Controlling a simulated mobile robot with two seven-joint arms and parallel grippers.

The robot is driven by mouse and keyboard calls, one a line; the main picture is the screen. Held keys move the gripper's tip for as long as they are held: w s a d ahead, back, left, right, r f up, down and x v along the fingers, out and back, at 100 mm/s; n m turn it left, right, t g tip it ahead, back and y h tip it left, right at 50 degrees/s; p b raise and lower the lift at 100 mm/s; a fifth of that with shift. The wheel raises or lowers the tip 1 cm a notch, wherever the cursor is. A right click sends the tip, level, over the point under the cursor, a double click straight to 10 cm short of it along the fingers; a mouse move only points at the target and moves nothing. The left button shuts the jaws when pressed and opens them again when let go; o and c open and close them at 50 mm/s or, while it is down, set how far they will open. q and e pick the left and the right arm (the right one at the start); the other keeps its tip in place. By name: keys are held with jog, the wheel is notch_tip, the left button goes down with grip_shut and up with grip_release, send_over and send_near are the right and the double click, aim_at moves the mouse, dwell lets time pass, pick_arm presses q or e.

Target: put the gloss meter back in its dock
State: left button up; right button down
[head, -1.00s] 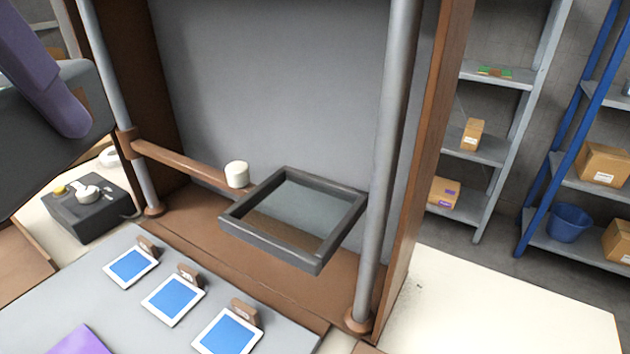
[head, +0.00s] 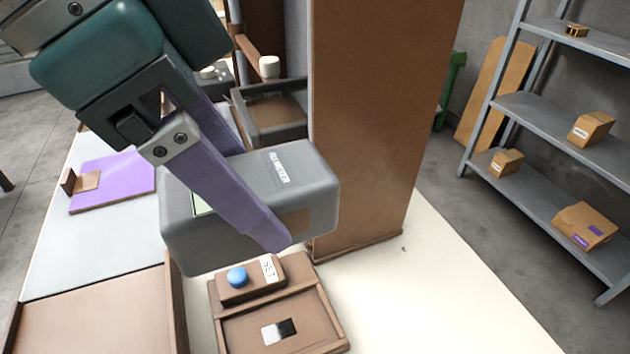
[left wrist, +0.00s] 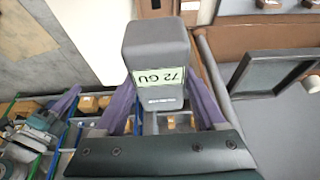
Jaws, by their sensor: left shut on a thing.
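The gloss meter (head: 295,190) is a grey rounded box with a white label. In the left wrist view the gloss meter (left wrist: 155,48) shows a pale display reading "72 GU". My left gripper (head: 262,212) has purple fingers and is shut on the meter, the near finger across its side; the far finger is mostly hidden. The dock (head: 334,322) appears to be the brown wooden tray below the meter, with a black-and-white tile (head: 280,331) on its floor. The held meter appears above and behind the tray; the exact gap cannot be told. My right gripper is not in view.
A blue button (head: 237,277) sits on a block at the tray's back. A tall brown cabinet panel (head: 370,120) stands close behind the meter. A brown board (head: 95,310) with a raised edge lies left. The cream tabletop (head: 450,290) is clear at right.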

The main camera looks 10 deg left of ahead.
pick_arm(q)
notch_tip(320, 180, down, 20)
jog(key=b, duration=0.3)
jog(key=shift+s+d+r+b, duration=0.1)
jog(key=shift+b, duration=0.25)
jog(key=o, duration=1.3)
